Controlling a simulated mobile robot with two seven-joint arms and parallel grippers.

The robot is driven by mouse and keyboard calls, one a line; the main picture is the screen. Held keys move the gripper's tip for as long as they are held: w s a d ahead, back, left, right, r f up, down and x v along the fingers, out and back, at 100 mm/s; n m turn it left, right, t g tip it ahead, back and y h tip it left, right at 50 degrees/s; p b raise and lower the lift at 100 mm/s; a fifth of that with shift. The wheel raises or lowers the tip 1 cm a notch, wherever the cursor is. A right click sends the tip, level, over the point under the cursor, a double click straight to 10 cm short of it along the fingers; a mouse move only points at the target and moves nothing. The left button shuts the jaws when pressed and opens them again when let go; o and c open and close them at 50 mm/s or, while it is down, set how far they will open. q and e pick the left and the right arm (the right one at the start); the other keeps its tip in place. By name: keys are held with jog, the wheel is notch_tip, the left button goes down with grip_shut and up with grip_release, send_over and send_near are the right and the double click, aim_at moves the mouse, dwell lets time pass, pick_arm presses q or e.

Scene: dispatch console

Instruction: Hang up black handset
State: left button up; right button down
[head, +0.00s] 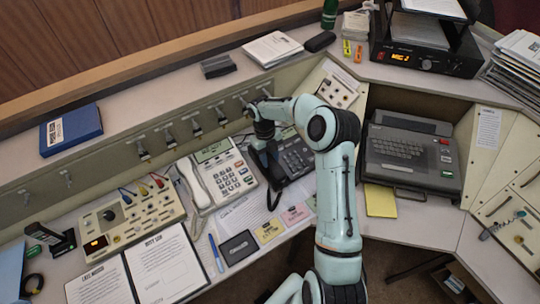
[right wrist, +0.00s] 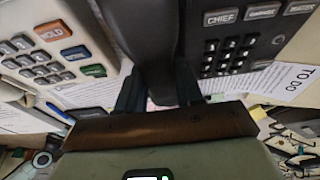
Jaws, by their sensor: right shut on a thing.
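The black desk phone (head: 296,156) stands on the console's lower desk, right of a white phone. Its black handset (head: 268,168) is at the phone's left side, partly hidden by my right gripper (head: 263,143). In the right wrist view the handset (right wrist: 145,35) is a dark bar between the fingers of my right gripper (right wrist: 158,88), which is shut on it. The black phone's keypad (right wrist: 232,55) shows close to the right of it. Whether the handset touches its cradle cannot be told. My left gripper is not in view.
The white phone (head: 229,174) with its own white handset (head: 193,183) stands close on the left. A grey typewriter-like machine (head: 412,155) is on the right. Papers and a black pad (head: 238,247) lie in front. Hooks line the panel behind.

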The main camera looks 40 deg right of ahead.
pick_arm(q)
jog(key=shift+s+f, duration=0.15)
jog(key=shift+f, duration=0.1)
pick_arm(e)
jog(key=shift+w+f, duration=0.1)
jog(key=shift+f, duration=0.2)
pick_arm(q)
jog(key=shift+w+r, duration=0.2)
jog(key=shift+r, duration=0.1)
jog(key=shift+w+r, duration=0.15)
pick_arm(e)
jog(key=shift+f, duration=0.4)
dwell(0.7)
pick_arm(q)
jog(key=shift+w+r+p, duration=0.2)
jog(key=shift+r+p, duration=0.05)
jog(key=shift+p, duration=0.2)
